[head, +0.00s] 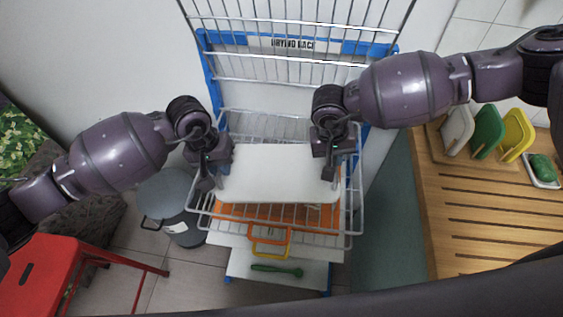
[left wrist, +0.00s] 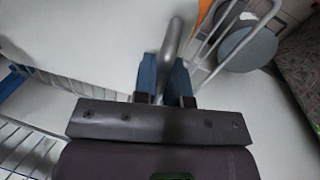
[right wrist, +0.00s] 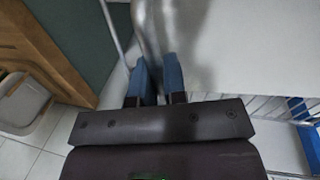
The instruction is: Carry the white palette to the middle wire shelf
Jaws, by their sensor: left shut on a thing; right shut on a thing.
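The white palette (head: 280,172) is a flat white board held level between my two grippers, in front of the blue-framed drying rack. It lies over a wire shelf (head: 354,228) whose rim shows around it; I cannot tell whether it touches the wires. My left gripper (head: 213,180) is shut on its left end, and the left wrist view shows the blue fingers (left wrist: 167,82) on a grey handle. My right gripper (head: 334,174) is shut on its right end, with the fingers (right wrist: 158,82) at a blurred grey handle beside the white surface (right wrist: 250,45).
Wire bars of the rack (head: 300,72) rise behind. Below are an orange board (head: 232,212) and a green tool (head: 277,271). A wooden counter (head: 480,215) stands right, a red stool (head: 45,270) left. Grey round containers (head: 168,195) sit on the floor left of the rack.

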